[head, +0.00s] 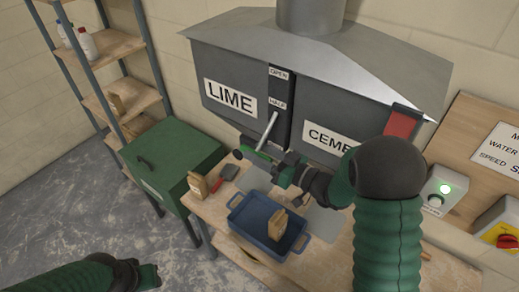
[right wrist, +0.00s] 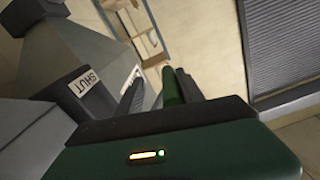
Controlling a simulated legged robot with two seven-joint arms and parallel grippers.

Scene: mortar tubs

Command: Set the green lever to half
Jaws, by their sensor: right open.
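The green lever has a pale metal rod (head: 268,132) that slopes down from the dark slotted plate between the LIME and CEMENT bins, below the HALF label (head: 278,103). An OPEN label (head: 279,73) is above it. Its green handle (right wrist: 172,86) shows in the right wrist view between the jaws, closer to the right-hand finger. My right gripper (head: 268,160) is open at the handle, and it partly hides the handle in the head view. A SHUT label (right wrist: 84,82) shows in the right wrist view. My left gripper (head: 148,274) is low at the left, away from the lever; its jaws are unclear.
A blue tub (head: 252,238) holding a tan block (head: 277,224) stands on the bench below. A green chest (head: 165,165) and shelving stand left. A switch box (head: 440,190) is at right.

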